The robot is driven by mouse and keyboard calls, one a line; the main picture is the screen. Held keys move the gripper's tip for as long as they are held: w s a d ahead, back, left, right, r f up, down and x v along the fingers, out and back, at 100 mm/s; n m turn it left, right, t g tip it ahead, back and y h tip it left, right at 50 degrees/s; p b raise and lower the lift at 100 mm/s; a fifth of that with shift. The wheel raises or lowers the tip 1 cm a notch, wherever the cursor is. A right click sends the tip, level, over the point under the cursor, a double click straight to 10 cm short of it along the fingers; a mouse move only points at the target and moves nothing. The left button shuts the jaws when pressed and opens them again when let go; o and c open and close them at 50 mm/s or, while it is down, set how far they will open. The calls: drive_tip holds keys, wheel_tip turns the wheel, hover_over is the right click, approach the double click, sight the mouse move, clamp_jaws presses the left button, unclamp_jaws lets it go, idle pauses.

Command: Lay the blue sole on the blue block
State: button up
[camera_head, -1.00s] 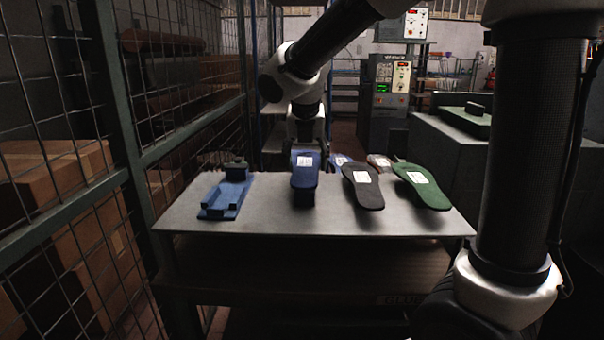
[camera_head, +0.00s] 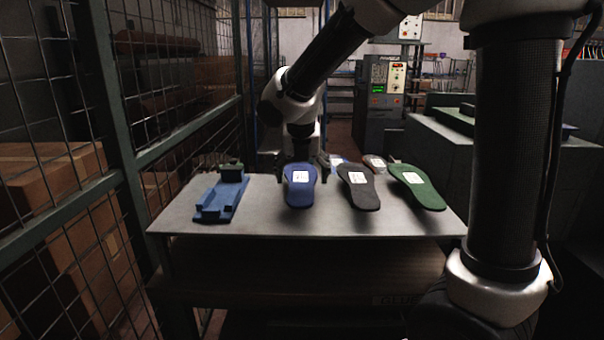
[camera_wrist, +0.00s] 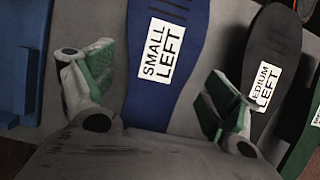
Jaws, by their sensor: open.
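The blue sole (camera_head: 299,190) lies on the table with its white label facing up. In the wrist view the blue sole (camera_wrist: 184,28) reads "SMALL LEFT". My gripper (camera_wrist: 155,90) is open, with one green-padded finger on each side of the sole and gaps showing between pads and sole. In the head view my gripper (camera_head: 302,166) is at the sole's far end. The blue block (camera_head: 222,196) sits left of the sole with nothing on it. Part of the blue block (camera_wrist: 12,118) shows at the wrist view's left edge.
A black sole (camera_head: 357,190) and a green sole (camera_head: 417,187) lie to the right on the grey table (camera_head: 262,222). More labelled pieces lie partly hidden behind. A wire-mesh fence (camera_head: 70,170) stands at the left. Bare table separates the block and blue sole.

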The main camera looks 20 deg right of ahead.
drive_tip(key=v, duration=1.2)
drive_tip(key=s+d+f+m, duration=0.2)
drive_tip(key=s+d+m, duration=0.3)
drive_tip(key=m, duration=0.5)
drive_tip(key=s+d+f+m+y, duration=0.1)
drive_tip(key=s+d+f+m, duration=0.1)
drive_tip(key=s+d+m, duration=0.4)
drive_tip(key=s+d+f+m, duration=0.2)
drive_tip(key=s+d+m, duration=0.3)
drive_tip(key=s+m, duration=0.6)
drive_tip(key=m, duration=0.5)
drive_tip(key=shift+d+f, duration=0.15)
